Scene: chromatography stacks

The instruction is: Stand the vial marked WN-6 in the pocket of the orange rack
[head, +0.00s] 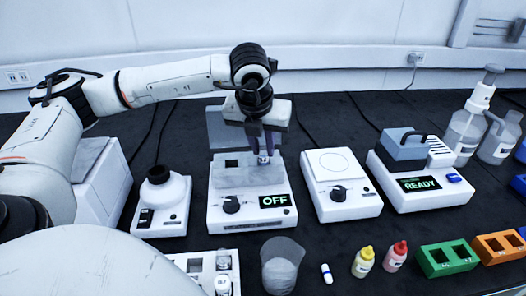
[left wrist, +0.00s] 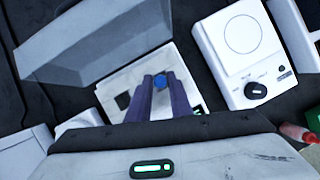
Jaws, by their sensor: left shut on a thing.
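My left gripper (head: 263,153) points down over the white device with the OFF display. It is shut on a small vial (head: 263,160), whose blue cap (left wrist: 159,81) shows between the fingers in the left wrist view. The vial's marking is too small to read, and I cannot tell whether its base is in a well of the device or just above it. The orange rack (head: 484,250) is at the lower right of the head view, with dark square pockets. My right gripper is not in view.
The OFF device (head: 225,217) has its lid (head: 218,127) raised behind the gripper. A green rack (head: 428,268) adjoins the orange one. A white plate device (head: 341,203), a READY device (head: 432,205), a beaker (head: 282,268), and yellow (head: 363,263) and red-capped (head: 396,258) bottles stand nearby.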

